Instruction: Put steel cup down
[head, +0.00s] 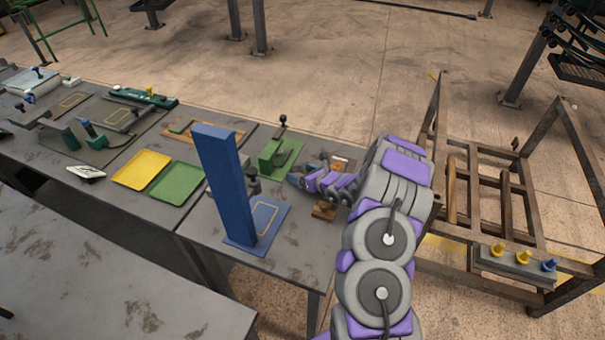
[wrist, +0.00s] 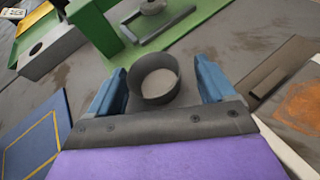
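The steel cup (wrist: 155,82) is dark grey, round and open at the top, and I look down into it in the wrist view. My gripper (wrist: 160,68) has its two blue fingers spread on either side of the cup. A gap shows between the cup and the right finger, and the left finger is very near the cup's wall. The cup looks upright over the grey table; its base is partly hidden, so contact with the table cannot be told. In the head view my gripper (head: 302,178) is low over the table, and the cup is not clearly made out.
A green press-like fixture (head: 277,155) stands just behind my gripper. A tall blue post (head: 222,185) rises from a blue base plate to the left. Yellow (head: 142,169) and green (head: 178,183) trays lie further left. A metal frame rack (head: 450,190) stands right.

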